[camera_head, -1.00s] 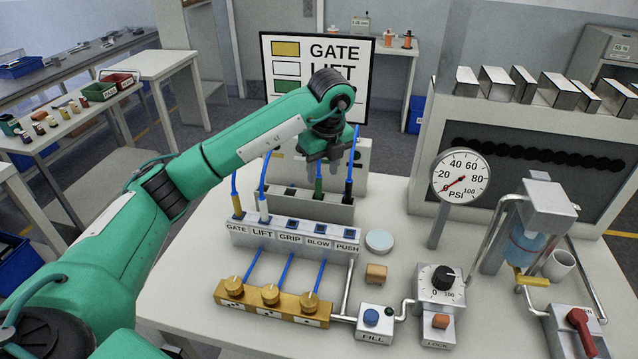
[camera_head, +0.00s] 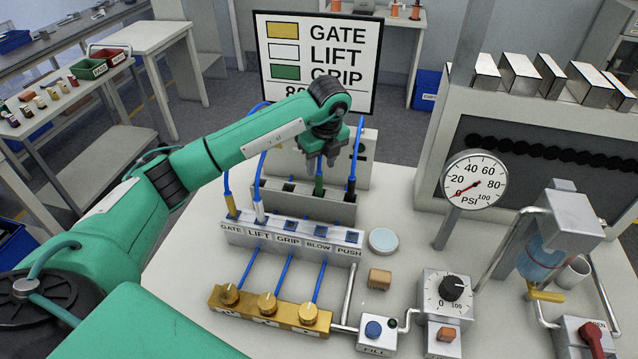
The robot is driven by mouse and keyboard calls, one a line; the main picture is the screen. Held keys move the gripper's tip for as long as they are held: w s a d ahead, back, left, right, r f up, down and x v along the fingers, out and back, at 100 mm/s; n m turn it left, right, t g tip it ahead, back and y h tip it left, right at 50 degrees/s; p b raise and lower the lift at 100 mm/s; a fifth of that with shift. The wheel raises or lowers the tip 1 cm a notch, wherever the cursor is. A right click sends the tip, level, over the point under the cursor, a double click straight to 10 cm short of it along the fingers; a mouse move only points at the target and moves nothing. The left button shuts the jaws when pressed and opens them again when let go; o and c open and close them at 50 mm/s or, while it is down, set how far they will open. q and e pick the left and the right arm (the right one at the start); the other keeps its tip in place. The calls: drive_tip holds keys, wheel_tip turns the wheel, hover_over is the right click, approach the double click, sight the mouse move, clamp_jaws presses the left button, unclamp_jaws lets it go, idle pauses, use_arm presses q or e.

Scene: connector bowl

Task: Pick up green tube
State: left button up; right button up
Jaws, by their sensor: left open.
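The green tube (camera_head: 319,180) is a blue hose with a green connector end. It stands upright in the grey rack behind the labelled block. My left gripper (camera_head: 321,160) points down over its top, with the fingers beside or just above the green part. The gripper is open, and it hides the upper part of the tube. I cannot tell whether the fingers touch it. My right gripper is not in view.
A black-ended tube (camera_head: 352,183) stands close to the right in the same rack. Yellow (camera_head: 231,207) and white (camera_head: 260,210) tubes sit in the labelled block (camera_head: 290,240). A pressure gauge (camera_head: 474,180) stands to the right. A sign (camera_head: 317,62) is behind.

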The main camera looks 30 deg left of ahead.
sight(319, 172)
use_arm(q)
drive_tip(key=shift+w+f, duration=0.1)
drive_tip(key=shift+f, duration=0.3)
drive_tip(key=shift+a+f, duration=0.1)
drive_tip(key=shift+f, duration=0.05)
drive_tip(key=f+p, duration=0.2)
drive_tip(key=f, duration=0.1)
drive_tip(key=f+p, duration=0.1)
drive_tip(key=shift+w+a+f, duration=0.15)
drive_tip(key=shift+a+f, duration=0.1)
drive_tip(key=shift+a, duration=0.15)
drive_tip(key=shift+f, duration=0.2)
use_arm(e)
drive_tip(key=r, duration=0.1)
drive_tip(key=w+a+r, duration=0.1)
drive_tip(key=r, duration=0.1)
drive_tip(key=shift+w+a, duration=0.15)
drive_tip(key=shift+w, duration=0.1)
use_arm(q)
drive_tip(key=shift+c, duration=0.9)
clamp_jaws()
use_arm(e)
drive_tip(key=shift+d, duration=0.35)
